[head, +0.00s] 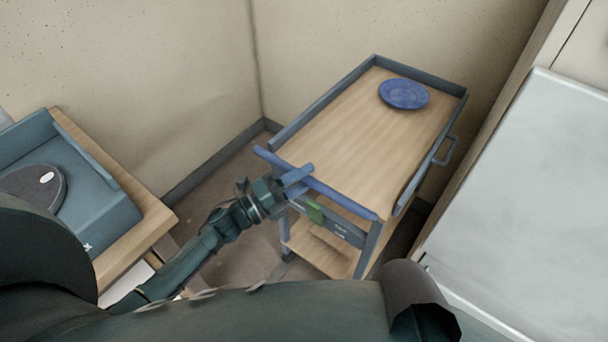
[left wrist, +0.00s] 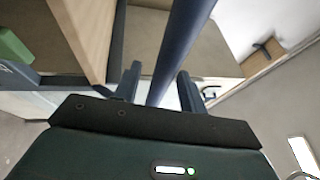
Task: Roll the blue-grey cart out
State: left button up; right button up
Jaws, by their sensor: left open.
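The blue-grey cart (head: 325,118) stands in the corner by the walls, with a wooden top and a lower wooden shelf (head: 325,250). A blue handle bar (head: 340,195) runs along its near end. My left gripper (head: 298,175) is at this bar, left of its middle. In the left wrist view the bar (left wrist: 180,45) runs between the two open fingers of my left gripper (left wrist: 158,88), which are not closed on it. My right gripper is not in view.
A blue plate (head: 404,94) sits on the cart's far end. A green block (head: 315,212) is on the cart's near side. A wooden table with a blue-grey tray (head: 95,205) stands left. A pale panel (head: 530,190) is close on the right. Some floor shows left of the cart.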

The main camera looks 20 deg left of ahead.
pick_arm(q)
jog(key=shift+w+d, duration=0.1)
jog(key=shift+w, duration=0.05)
grip_shut()
dwell(0.4)
